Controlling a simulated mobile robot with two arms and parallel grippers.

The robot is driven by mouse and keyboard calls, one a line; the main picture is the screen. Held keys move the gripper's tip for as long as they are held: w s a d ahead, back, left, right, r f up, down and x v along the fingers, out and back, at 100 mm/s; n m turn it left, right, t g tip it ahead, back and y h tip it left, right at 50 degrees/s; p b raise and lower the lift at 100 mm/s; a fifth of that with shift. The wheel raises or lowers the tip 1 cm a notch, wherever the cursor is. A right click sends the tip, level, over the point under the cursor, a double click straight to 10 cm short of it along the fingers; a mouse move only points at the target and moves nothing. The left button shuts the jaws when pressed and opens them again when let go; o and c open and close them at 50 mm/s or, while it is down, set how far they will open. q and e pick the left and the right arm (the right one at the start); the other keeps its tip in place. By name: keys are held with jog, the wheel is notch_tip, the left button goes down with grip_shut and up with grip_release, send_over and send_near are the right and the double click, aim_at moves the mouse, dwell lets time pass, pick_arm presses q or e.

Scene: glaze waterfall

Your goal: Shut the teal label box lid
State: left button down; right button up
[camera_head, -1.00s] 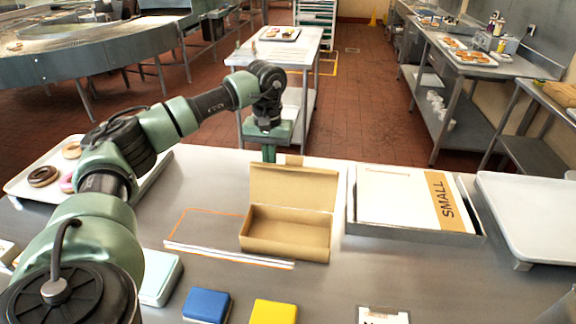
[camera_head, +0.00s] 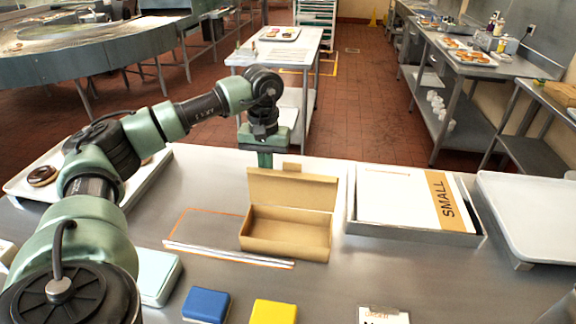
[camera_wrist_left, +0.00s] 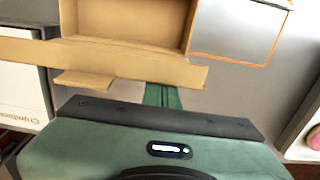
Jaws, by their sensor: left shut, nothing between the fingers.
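An open brown cardboard box (camera_head: 287,237) stands on the steel table, its lid (camera_head: 290,190) raised upright along the far edge. No teal label is visible on it. A tab (camera_head: 292,167) sticks up from the lid's top edge. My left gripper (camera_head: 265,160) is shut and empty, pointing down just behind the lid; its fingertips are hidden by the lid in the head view. In the left wrist view the shut fingers (camera_wrist_left: 163,96) are beside the lid (camera_wrist_left: 110,62) and its tab (camera_wrist_left: 83,80); I cannot tell whether they touch. My right gripper is not in view.
A pale teal box (camera_head: 160,277), a blue block (camera_head: 206,304) and a yellow block (camera_head: 274,312) lie along the front. A grey tray (camera_head: 412,232) with a flat "SMALL" carton is right of the box. A donut tray (camera_head: 148,182) is at left. An orange outline (camera_head: 190,212) marks bare table.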

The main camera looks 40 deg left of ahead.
pick_arm(q)
jog(key=s+d+b, duration=0.1)
jog(key=s+d, duration=0.2)
jog(key=s, duration=0.2)
jog(key=shift+s, duration=0.2)
dwell(0.6)
dwell(0.6)
jog(key=shift+r+p, duration=2.05)
jog(key=shift+r, duration=0.95)
